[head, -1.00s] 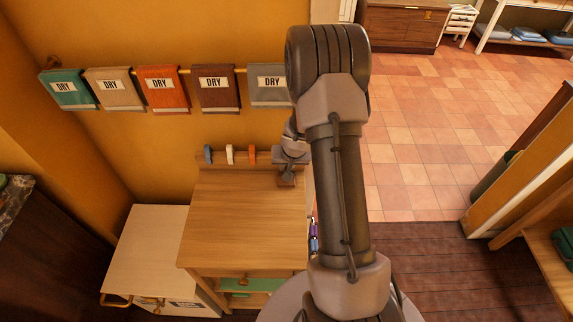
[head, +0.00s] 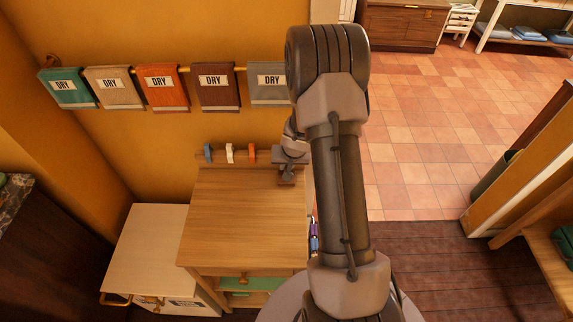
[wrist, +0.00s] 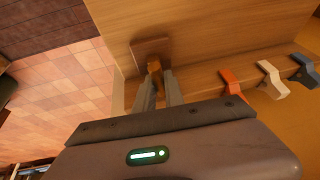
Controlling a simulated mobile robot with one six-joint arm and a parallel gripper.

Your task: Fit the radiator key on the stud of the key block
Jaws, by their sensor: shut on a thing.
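My gripper (wrist: 158,80) is shut on a small brown-gold piece, seemingly the radiator key (wrist: 154,67), mostly hidden between the fingers in the wrist view. Just past the fingertips is a flat brown block (wrist: 150,46), seemingly the key block, at the edge of the wooden cabinet top. The key's end overlaps the block in the picture; I cannot tell whether it touches the block or sits on a stud. No stud shows clearly. In the head view my gripper (head: 286,174) is at the top's back right corner, and my arm hides part of that area.
Orange (wrist: 232,84), white (wrist: 271,79) and blue (wrist: 305,70) pieces stand on a rail along the back of the cabinet top (head: 240,220). The top's middle is clear. Several towels marked DRY hang on the wall above. A pale low cabinet (head: 147,245) stands at left.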

